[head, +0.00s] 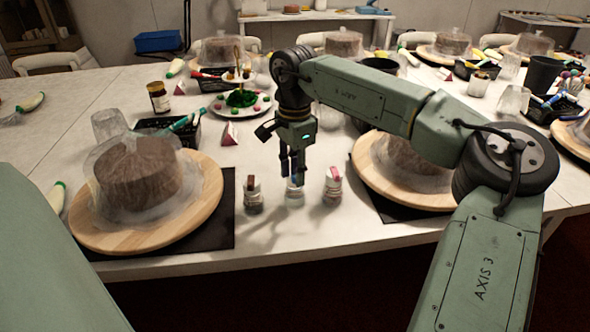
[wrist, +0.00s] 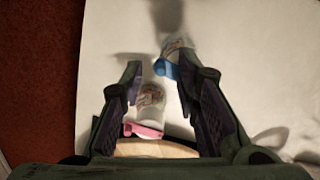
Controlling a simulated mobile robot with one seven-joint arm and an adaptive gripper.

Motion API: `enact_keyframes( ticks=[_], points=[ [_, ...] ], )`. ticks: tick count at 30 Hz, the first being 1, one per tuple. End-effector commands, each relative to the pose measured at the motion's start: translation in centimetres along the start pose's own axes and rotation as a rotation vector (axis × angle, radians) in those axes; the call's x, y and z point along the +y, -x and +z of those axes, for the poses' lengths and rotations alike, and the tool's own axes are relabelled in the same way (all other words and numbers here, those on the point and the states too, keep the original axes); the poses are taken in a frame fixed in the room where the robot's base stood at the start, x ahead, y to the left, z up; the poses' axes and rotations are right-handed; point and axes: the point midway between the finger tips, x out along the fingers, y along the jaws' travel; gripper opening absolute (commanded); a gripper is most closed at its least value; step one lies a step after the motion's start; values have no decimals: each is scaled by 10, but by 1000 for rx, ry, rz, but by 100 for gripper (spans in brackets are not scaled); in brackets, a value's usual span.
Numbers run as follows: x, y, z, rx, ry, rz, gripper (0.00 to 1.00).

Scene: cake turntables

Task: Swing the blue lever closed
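Three small clear shaker jars stand in a row near the table's front edge. The middle one, with the blue lever (wrist: 168,69), is mostly behind my gripper (head: 292,172) in the head view. In the wrist view the blue lever sticks out from its jar's top beside the right fingertip of my gripper (wrist: 160,68). I cannot tell whether they touch. The fingers point down, spread apart with nothing held. The jar with the pink lever (head: 333,174) stands to the right in the head view; its lever (wrist: 143,131) shows low between the fingers in the wrist view.
A dark-topped jar (head: 252,193) stands left of the middle one. Wooden turntables (head: 202,213) with covered brown cakes flank the row, the right one (head: 372,172) partly behind my arm. A small pyramid (head: 229,134) and a black basket (head: 165,124) stand behind. The front strip is bare.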

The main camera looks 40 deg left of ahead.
Motion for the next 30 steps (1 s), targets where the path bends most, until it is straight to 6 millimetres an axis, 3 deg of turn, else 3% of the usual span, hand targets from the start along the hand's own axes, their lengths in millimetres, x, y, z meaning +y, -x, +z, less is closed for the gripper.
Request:
enact_keyframes(
  ticks=[5, 18, 24, 30],
  points=[
    [0, 14, 0, 1, 0, -1, 29],
    [0, 101, 0, 1, -1, -1, 29],
    [0, 119, 0, 0, 0, 0, 29],
    [0, 120, 0, 0, 0, 0, 29]
  ],
)
